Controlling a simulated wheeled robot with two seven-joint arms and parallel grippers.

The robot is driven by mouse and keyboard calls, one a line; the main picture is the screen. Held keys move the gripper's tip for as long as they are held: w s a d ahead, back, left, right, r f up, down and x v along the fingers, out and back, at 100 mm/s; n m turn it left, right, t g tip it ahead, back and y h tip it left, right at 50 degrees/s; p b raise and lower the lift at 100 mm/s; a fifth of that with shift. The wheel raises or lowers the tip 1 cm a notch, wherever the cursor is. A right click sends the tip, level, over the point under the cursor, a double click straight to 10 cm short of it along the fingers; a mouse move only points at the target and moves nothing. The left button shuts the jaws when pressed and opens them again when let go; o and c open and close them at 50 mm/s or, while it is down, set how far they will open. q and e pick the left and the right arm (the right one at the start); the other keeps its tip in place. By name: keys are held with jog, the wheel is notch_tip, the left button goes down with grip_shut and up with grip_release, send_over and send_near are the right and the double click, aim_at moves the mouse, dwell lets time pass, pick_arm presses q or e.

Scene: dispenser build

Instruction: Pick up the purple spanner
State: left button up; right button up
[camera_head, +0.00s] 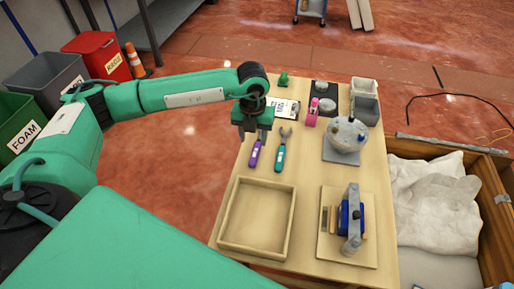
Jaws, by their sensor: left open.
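A purple spanner (254,155) lies on the wooden table (303,168), left of a teal spanner (281,155). Both lie lengthwise, side by side and apart. My left gripper (252,136) hangs over the upper end of the purple spanner with its fingers pointing down. It is open and partly covers that end. I cannot tell how high it is above the spanner. My right gripper is not in view.
An empty wooden tray (224,212) sits on the near left of the table. A blue-and-grey device on a board (329,250) stands near right. A round device (349,135), a pink item (312,112) and grey bins (365,110) are farther back. A crate (492,190) stands right.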

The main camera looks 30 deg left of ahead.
aim_at(255, 154)
pick_arm(q)
notch_tip(255, 154, down, 2)
jog(key=shift+f, duration=0.1)
jog(key=shift+w+d+f+p, duration=0.1)
jog(key=shift+f+p, duration=0.15)
jog(key=shift+f, duration=0.95)
jog(key=shift+d+f+p, duration=0.1)
jog(key=shift+f+p, duration=0.1)
jog(key=shift+f, duration=0.95)
grip_shut()
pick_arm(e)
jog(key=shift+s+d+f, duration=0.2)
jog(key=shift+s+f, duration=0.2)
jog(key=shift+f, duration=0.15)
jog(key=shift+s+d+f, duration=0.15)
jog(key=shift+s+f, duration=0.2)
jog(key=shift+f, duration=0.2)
